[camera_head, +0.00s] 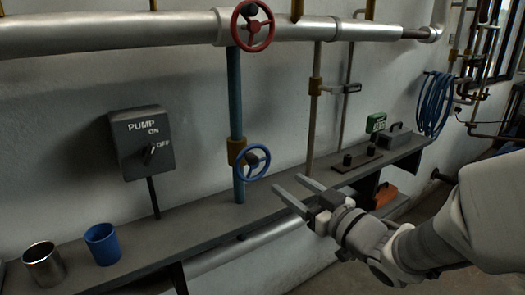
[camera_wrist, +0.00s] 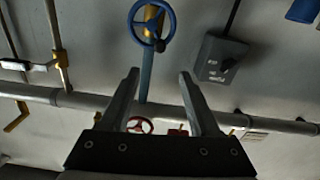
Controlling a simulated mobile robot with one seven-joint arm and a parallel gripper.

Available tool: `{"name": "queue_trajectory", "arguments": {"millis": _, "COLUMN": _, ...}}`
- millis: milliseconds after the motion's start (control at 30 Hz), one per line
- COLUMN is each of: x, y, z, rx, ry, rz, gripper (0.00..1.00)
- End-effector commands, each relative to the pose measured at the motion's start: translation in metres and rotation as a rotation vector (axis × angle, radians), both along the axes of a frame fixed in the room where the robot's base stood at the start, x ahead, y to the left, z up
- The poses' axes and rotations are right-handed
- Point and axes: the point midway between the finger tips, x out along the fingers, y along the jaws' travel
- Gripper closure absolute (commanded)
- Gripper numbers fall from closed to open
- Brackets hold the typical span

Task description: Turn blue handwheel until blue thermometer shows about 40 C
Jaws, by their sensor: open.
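The blue handwheel (camera_head: 253,163) sits low on a vertical blue pipe (camera_head: 236,100), just above the shelf. It has a dark knob on its rim. In the wrist view the blue handwheel (camera_wrist: 152,22) is at the top centre, beyond the fingertips. My gripper (camera_head: 290,192) is open and empty, to the right of and below the handwheel in the head view, and apart from it. In the wrist view my gripper (camera_wrist: 160,78) shows two spread fingers with nothing between them but the background. I cannot make out a blue thermometer in either view.
A red handwheel (camera_head: 252,27) is on the large pipe above. A pump switch box (camera_head: 142,143) is on the wall at left. A metal cup (camera_head: 43,265) and a blue cup (camera_head: 102,244) stand on the shelf (camera_head: 190,225). A green display (camera_head: 376,123) and toolbox (camera_head: 394,136) are at right.

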Motion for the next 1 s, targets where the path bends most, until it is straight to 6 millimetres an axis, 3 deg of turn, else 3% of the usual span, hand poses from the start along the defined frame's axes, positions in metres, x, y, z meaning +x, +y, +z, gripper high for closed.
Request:
{"name": "queue_trajectory", "arguments": {"millis": 333, "x": 0.013, "y": 0.01, "z": 0.003, "rx": -0.001, "ry": 0.006, "rz": -0.006, "gripper": 0.37}}
{"name": "queue_trajectory", "arguments": {"millis": 633, "x": 0.037, "y": 0.027, "z": 0.002, "rx": -0.002, "ry": 0.004, "rz": -0.004, "gripper": 0.37}}
{"name": "queue_trajectory", "arguments": {"millis": 1000, "x": 0.104, "y": 0.072, "z": -0.002, "rx": -0.003, "ry": 0.0, "rz": -0.004, "gripper": 0.37}}
